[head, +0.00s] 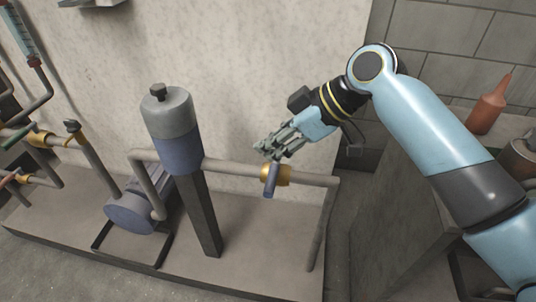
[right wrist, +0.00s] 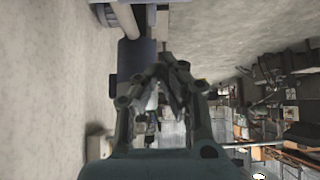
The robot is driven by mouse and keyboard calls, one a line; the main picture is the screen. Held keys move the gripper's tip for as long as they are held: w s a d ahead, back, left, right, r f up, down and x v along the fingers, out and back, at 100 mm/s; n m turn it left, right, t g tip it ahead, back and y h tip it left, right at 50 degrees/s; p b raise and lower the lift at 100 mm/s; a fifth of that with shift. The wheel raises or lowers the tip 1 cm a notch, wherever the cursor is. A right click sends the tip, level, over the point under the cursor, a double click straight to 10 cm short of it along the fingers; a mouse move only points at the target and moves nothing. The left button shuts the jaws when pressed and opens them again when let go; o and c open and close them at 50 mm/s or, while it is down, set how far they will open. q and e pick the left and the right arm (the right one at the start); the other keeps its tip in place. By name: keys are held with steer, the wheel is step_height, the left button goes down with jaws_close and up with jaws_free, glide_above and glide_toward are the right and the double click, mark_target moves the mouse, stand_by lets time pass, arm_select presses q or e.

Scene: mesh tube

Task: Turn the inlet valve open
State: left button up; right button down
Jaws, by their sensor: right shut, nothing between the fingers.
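A brass valve (head: 277,174) with a blue lever (head: 270,180) sits on the horizontal pipe right of the upright filter vessel. The lever hangs down across the pipe line. I cannot tell from a label whether this is the inlet valve. My right gripper (head: 266,150) is shut and empty, just above and behind the lever, apparently apart from it. In the right wrist view my gripper's fingers (right wrist: 165,72) are closed together, and a dark blue cylindrical part shows beside them. My left gripper is out of view.
The grey and blue filter vessel (head: 174,132) stands on a dark post left of the valve. A blue pump (head: 133,212) is beside it. More pipes and a brass valve (head: 38,137) are at the far left. A red bottle (head: 487,110) stands at the right. The concrete wall is close behind.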

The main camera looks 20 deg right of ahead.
mark_target(273, 175)
steer(key=b+x, duration=0.2)
steer(key=x, duration=0.7)
steer(key=shift+s+d+f, duration=0.2)
steer(key=shift+s+d, duration=0.4)
steer(key=shift+d, duration=0.25)
steer(key=shift+s+d+f, duration=0.15)
steer(key=shift+s+d, duration=0.4)
steer(key=shift+d, duration=0.25)
